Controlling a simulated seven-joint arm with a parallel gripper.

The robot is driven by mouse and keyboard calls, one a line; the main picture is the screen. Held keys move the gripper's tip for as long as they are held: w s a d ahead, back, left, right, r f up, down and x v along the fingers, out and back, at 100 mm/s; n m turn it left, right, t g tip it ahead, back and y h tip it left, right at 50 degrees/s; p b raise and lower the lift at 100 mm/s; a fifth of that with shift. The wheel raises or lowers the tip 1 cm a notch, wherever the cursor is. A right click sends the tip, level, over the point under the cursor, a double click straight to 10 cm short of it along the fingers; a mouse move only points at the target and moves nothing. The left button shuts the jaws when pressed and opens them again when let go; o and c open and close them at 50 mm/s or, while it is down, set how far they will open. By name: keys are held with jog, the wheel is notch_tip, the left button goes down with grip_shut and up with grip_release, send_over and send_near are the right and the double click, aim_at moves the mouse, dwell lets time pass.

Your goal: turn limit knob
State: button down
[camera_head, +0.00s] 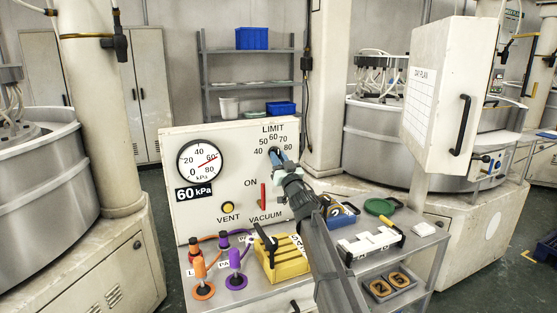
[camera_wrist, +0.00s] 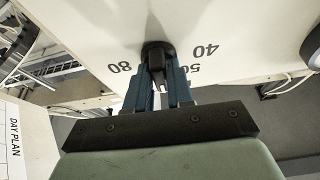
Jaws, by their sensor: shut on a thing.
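The black limit knob (camera_head: 273,151) is on the white panel (camera_head: 225,140) under the word LIMIT, inside an arc of numbers from 40 to 80. My gripper (camera_head: 281,160) reaches it from the front right, with its blue fingers shut on the knob. In the wrist view, the fingers of my gripper (camera_wrist: 157,80) lie on either side of the dark knob (camera_wrist: 155,52). The fingers hide part of the knob and some of the numbers, so I cannot tell its exact setting.
The panel has a dial gauge (camera_head: 201,163), a 60 kPa label (camera_head: 195,192), a yellow vent button (camera_head: 228,207) and a red vacuum lever (camera_head: 263,196). Below, a yellow block (camera_head: 281,262) and orange and purple fittings crowd the bench. A white box (camera_head: 436,85) stands right.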

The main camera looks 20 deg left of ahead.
jog(key=shift+n, duration=0.3)
jog(key=c, duration=1.1)
grip_release()
jog(key=shift+s+d, duration=0.1)
jog(key=v, duration=1.3)
jog(key=shift+s+d+f, duration=0.1)
jog(key=shift+d+f, duration=0.05)
jog(key=shift+d, duration=0.15)
